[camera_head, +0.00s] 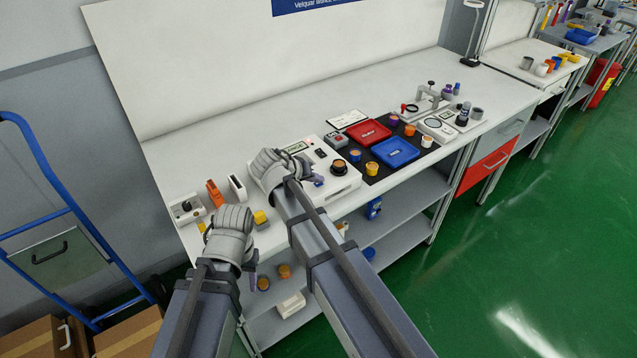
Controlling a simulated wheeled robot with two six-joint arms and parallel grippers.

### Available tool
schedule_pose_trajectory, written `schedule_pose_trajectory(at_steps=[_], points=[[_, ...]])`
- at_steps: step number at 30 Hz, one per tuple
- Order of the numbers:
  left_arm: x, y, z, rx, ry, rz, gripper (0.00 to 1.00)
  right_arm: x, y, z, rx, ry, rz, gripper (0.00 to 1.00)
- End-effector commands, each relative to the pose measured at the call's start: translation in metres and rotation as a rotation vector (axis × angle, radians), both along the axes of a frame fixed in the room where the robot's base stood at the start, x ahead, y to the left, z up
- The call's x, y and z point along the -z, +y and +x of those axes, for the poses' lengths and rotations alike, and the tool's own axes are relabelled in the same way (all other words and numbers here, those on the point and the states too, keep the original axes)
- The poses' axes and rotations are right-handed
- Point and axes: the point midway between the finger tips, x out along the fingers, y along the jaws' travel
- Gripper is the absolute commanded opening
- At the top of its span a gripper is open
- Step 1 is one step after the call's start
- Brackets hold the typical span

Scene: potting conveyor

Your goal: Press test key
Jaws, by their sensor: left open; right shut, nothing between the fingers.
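The white test device (345,183) stands on the bench in the middle of the view, with a small display, a dark switch (321,153) and a round dark socket holding an orange-topped part (339,167). No test key can be made out by label; part of the device's left side is hidden behind my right gripper. My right gripper (313,181) is shut and empty, over the front left of the device; I cannot tell if it touches. My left gripper (250,272) is open and empty, further left by the bench's front edge.
Right of the device, a black mat holds a red tray (368,133), a blue tray (396,152) and several small orange and yellow parts. A shelf below holds several small items.

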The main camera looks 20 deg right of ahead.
Motion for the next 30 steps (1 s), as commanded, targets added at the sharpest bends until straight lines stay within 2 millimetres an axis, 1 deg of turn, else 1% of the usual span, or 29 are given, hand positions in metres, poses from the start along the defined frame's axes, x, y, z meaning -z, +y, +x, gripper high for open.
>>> schedule_pose_trajectory(at_steps=[12, 23, 26, 30], points=[[-0.017, 0.0, 0.0, 0.0, 0.0, 0.0, 0.5, -0.017, 0.0, 0.0, 0.001, 0.001, 0.0, 0.0], [-0.017, 0.0, 0.0, 0.0, 0.0, 0.0, 0.5, -0.017, 0.0, 0.0, 0.0, 0.0, 0.0, 0.0], [-0.021, 0.0, 0.0, 0.0, 0.0, 0.0, 0.5, -0.021, 0.0, 0.0, 0.0, 0.0, 0.0, 0.0], [-0.033, 0.0, 0.0, 0.0, 0.0, 0.0, 0.5, -0.033, 0.0, 0.0, 0.0, 0.0, 0.0, 0.0]])
